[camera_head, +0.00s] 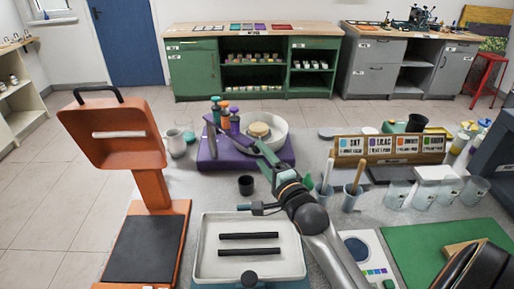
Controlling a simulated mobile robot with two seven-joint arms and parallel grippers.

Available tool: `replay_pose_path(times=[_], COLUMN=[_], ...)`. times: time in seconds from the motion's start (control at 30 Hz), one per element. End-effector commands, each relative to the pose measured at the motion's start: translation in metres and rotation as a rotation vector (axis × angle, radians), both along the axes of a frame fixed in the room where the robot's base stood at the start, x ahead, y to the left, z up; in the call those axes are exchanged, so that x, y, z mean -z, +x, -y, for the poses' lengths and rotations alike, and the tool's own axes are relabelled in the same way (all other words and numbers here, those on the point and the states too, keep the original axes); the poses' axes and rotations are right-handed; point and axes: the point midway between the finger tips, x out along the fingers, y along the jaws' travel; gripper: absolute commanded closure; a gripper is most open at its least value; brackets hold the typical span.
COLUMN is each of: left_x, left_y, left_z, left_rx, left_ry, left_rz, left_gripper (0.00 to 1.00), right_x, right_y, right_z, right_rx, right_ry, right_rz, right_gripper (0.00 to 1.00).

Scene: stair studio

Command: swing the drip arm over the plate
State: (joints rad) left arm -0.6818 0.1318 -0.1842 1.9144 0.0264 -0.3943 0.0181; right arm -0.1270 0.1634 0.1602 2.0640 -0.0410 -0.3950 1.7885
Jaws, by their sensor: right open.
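A purple base (205,163) stands at the middle of the table. On it are several coloured bottles (225,115) and a white round dish (277,133) with a tan disc (259,130) in it, which looks like the plate. A slim grey bar (232,134), which looks like the drip arm, reaches from the bottles toward the dish's left side. My right gripper (262,148) is open at the front of the dish, close to the bar's right end. I cannot tell whether they touch. My right arm hides part of the base's right side. My left gripper is not in view.
An orange press-like stand (150,189) is at left. A white tray (217,261) with two black bars is in front. A small black cup (246,185) stands before the base. Brush cups (322,194), a label rack (392,144) and clear beakers (422,194) crowd the right.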

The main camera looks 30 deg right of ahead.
Motion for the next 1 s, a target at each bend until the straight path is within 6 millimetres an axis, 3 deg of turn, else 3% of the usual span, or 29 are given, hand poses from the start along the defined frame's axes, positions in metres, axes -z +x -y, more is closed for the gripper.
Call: replay_pose_path(times=[0.23, 0.63, 1.0], left_x=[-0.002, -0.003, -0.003], left_y=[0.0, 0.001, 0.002], left_z=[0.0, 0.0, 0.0], left_rx=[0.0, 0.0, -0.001], left_ry=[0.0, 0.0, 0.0], left_rz=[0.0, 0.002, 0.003], left_gripper=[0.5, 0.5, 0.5], right_x=[0.0, 0.0, 0.0], right_y=[0.032, 0.038, 0.038], right_z=[0.005, 0.006, 0.006], right_rx=[0.0, 0.0, 0.0], right_ry=[0.0, 0.001, 0.0], right_rz=[0.0, -0.001, -0.001], right_gripper=[0.39, 0.39, 0.8])
